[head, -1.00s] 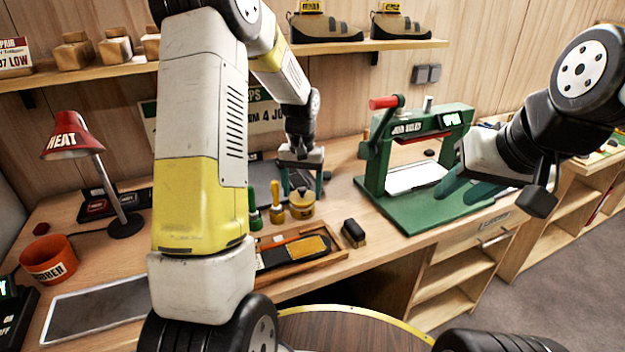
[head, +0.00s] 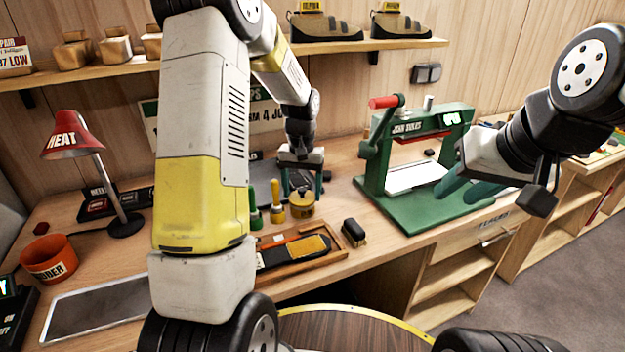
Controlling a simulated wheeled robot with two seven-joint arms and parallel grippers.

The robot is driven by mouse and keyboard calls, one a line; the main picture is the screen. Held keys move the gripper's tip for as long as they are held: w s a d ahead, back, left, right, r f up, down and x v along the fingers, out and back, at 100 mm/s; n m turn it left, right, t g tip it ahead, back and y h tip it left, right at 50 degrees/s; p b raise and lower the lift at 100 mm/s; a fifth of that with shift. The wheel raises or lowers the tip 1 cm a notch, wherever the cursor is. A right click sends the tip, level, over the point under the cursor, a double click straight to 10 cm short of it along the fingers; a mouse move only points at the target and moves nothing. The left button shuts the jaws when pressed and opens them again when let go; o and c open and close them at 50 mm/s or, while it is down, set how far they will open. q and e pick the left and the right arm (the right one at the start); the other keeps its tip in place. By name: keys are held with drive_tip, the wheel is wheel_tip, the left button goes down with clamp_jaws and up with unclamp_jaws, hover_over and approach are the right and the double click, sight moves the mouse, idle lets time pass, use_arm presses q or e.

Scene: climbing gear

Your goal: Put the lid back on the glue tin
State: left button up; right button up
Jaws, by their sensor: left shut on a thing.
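The glue tin (head: 302,210) is a small round brass-coloured tin on the bench, behind the wooden tray. My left gripper (head: 303,194) points down right over it, its two teal fingers on either side of the tin's top. It is shut on the lid (head: 302,195), which is small and partly hidden between the fingers. The lid is at the top of the tin; I cannot tell whether it is seated or just above. My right gripper (head: 466,190) is open and empty, in front of the green press.
Yellow and green-handled tools (head: 277,204) stand just left of the tin. The green press (head: 420,165) stands to the right. A red lamp (head: 75,137) and orange pot (head: 50,259) are at left.

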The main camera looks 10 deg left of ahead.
idle(0.3)
use_arm(q)
drive_tip(key=o, duration=1.4)
drive_tip(key=shift+o, duration=0.5)
drive_tip(key=shift+r, duration=0.1)
drive_tip(key=shift+r, duration=3.4)
clamp_jaws()
drive_tip(key=shift+f, duration=0.2)
